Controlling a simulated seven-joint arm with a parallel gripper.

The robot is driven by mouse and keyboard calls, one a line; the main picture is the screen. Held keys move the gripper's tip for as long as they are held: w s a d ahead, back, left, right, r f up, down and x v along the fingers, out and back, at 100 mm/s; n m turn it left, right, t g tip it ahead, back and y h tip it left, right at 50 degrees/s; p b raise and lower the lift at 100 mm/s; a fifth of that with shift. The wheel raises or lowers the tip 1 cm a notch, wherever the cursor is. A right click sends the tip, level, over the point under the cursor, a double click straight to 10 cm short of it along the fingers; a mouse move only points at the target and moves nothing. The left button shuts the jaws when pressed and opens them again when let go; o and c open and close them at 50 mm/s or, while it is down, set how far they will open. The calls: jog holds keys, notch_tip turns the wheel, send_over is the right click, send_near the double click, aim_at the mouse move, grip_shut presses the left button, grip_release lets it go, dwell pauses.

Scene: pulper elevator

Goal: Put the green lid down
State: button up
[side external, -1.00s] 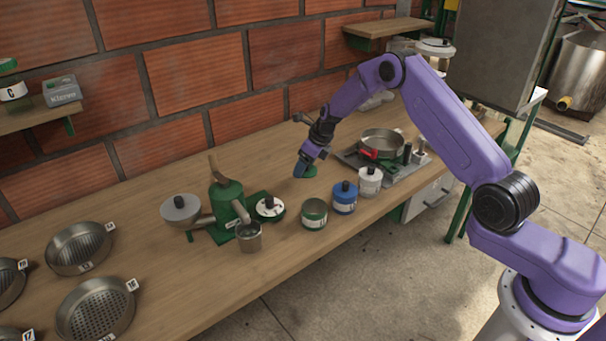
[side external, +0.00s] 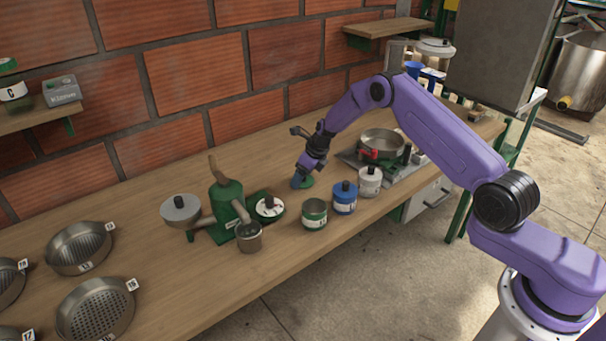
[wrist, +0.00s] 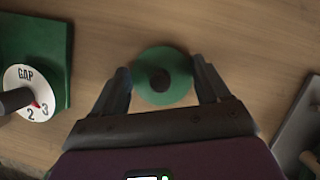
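The green lid (wrist: 142,92) is a round disc with a dark knob in its centre. In the wrist view it sits between the two fingers of my gripper (wrist: 162,78), which meet its rim on opposite sides. In the side view the lid (side external: 307,183) is at the tip of my gripper (side external: 299,182), low over the wooden bench. I cannot tell whether its underside touches the wood. A green open-topped can (side external: 314,216) stands in front of it, towards the bench's front edge.
A blue can (side external: 344,200) and a white can (side external: 369,183) with black knobs stand to the right. A green hand-cranked device (side external: 226,203) and a dial (side external: 268,208) are to the left. A metal pan (side external: 382,142) stands behind right. Bare bench lies behind the lid.

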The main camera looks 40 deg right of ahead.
jog(key=o, duration=0.4)
jog(key=shift+c, duration=0.2)
jog(key=shift+r, duration=0.1)
